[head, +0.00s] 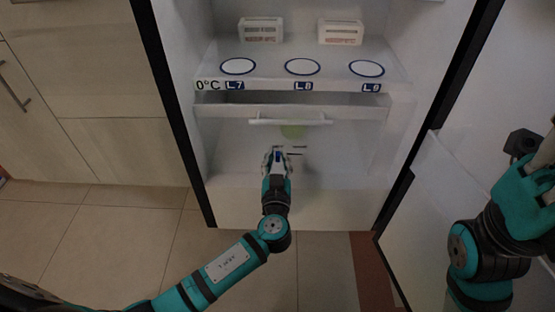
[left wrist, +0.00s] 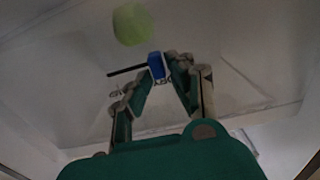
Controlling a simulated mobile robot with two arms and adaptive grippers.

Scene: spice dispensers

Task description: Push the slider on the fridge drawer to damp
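The fridge drawer (head: 240,150) is a pale, see-through bin with a white handle (head: 290,122), below the shelf label 0°C. A small blue slider (left wrist: 156,65) shows at the drawer front in the left wrist view, and in the head view at my gripper's tips. Dark marks (head: 297,149) lie beside it; a dark bar (left wrist: 127,70) shows in the wrist view. My left gripper (head: 277,153) points at the drawer front. Its fingers close in on both sides of the slider and seem to touch it. My right gripper (head: 545,165) is cut off at the right edge.
A green round item (head: 292,131) is behind the drawer front. Two white boxes (head: 261,30) (head: 341,33) stand on the upper shelf behind oval marks. The fridge door (head: 425,190) is open at right. Cabinets (head: 85,100) stand at left.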

